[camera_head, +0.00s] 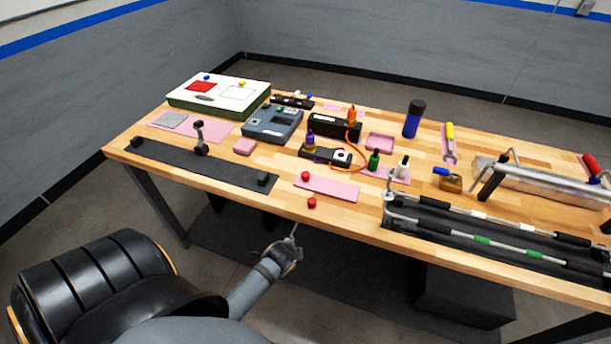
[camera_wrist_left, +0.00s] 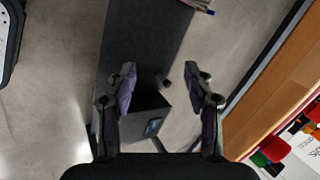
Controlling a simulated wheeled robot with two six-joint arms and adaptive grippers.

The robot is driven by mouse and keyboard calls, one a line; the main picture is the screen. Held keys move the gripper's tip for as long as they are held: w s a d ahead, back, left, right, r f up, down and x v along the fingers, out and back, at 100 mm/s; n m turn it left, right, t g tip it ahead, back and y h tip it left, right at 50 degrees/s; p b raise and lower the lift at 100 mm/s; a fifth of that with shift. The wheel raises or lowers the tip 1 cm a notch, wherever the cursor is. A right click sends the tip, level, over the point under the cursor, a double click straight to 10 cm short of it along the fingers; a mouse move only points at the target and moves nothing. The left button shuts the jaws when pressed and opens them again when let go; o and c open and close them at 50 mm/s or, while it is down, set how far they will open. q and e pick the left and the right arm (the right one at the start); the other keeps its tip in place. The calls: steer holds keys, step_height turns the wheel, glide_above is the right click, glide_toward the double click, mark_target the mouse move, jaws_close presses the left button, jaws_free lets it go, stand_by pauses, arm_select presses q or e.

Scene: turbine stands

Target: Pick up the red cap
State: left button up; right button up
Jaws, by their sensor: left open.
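Two small red caps are on the table in the head view. One red cap (camera_head: 305,176) sits on the pink mat (camera_head: 332,188). The other red cap (camera_head: 312,203) stands on bare wood near the front edge. My left gripper (camera_head: 291,243) is off the front edge of the table, in front of both caps and apart from them. In the left wrist view the left gripper (camera_wrist_left: 163,82) is open, with only floor and dark shapes between its fingers. Small red pieces show at that view's right edge; I cannot tell whether they are caps. My right gripper is not in view.
The wooden table (camera_head: 240,157) holds a blue-grey device (camera_head: 272,122), a green bottle (camera_head: 374,158), a white bottle (camera_head: 403,165) and a dark blue bottle (camera_head: 414,118). Long rods lie on a black mat at the right. Bare wood surrounds the front cap.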

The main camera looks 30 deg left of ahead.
arm_select(q)
step_height(320, 180, up, 12)
steer(key=w+a+m+t+y, duration=0.1)
steer(key=w+m+t, duration=0.1)
steer(key=m, duration=0.1)
steer(key=m+t+y, duration=0.2)
steer(key=m+t, duration=0.2)
steer(key=m, duration=1.2)
glide_toward(305, 176)
steer(key=shift+w+a+f, duration=0.25)
steer(key=shift+a+f, duration=0.05)
steer(key=shift+w+r+m, duration=0.2)
steer(key=shift+w+m, duration=0.1)
steer(key=shift+m, duration=0.3)
steer(key=x, duration=0.5)
steer(key=shift+w, duration=0.1)
steer(key=shift+p+x, duration=0.45)
steer(key=shift+x, duration=2.35)
steer(key=shift+d+f, duration=0.1)
steer(key=shift+f, duration=0.05)
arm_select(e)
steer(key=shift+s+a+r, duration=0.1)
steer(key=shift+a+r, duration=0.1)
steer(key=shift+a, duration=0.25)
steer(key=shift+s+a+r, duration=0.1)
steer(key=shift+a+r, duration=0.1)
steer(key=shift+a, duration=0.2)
